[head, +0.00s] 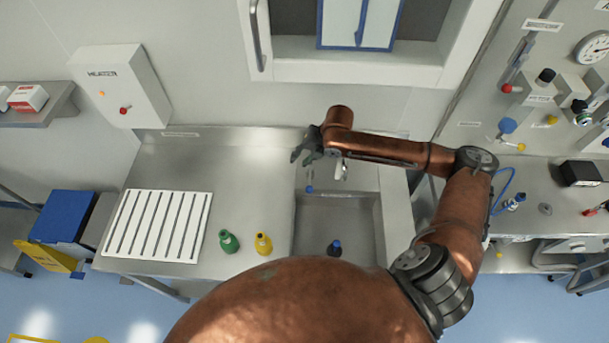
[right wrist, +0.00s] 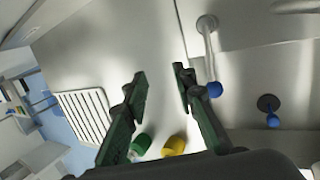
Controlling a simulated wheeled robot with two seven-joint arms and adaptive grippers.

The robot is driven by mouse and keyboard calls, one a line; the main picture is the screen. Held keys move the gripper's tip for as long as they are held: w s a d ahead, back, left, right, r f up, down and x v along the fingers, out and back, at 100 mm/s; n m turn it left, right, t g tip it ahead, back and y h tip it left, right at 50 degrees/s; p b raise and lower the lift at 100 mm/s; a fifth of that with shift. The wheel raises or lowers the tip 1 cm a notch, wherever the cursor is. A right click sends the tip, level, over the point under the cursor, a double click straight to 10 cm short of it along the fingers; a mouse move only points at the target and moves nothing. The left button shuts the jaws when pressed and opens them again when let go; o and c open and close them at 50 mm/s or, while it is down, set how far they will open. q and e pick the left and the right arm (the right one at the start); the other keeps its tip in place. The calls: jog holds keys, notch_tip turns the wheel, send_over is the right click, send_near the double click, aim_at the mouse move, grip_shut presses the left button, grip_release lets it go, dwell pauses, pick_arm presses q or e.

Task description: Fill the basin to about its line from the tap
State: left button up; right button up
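The basin (head: 310,235) is a grey metal sink set in the counter; its right wall and part of the rim show. It looks dry, and I cannot make out a level line. The tap (head: 341,170) stands at its back edge, with a blue knob (head: 309,189) beside it; the tap (right wrist: 209,45) and the knob (right wrist: 214,90) also show in the right wrist view. A dark piece with a blue top (head: 335,247) sits on the basin floor. My right gripper (head: 299,154) is open and empty, above and left of the tap. My left gripper is not in view.
A green bottle (head: 228,241) and a yellow bottle (head: 263,244) stand on the counter left of the basin. A white slotted rack (head: 157,225) lies further left. A heater box (head: 122,85) and a cabinet (head: 350,72) are on the wall. The counter behind the bottles is clear.

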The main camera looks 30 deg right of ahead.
aim_at(310, 183)
jog(key=s+d+f+g+h, duration=0.2)
jog(key=s+d+f+g, duration=0.1)
jog(key=s, duration=0.2)
jog(key=f, duration=0.3)
jog(key=a+f+p, duration=0.1)
jog(key=f, duration=0.2)
jog(key=shift+w+a+p, duration=0.1)
jog(key=shift+w+p, duration=0.1)
jog(key=shift+p, duration=0.1)
jog(key=shift+w+f, duration=0.1)
jog(key=shift+f, duration=0.35)
grip_shut()
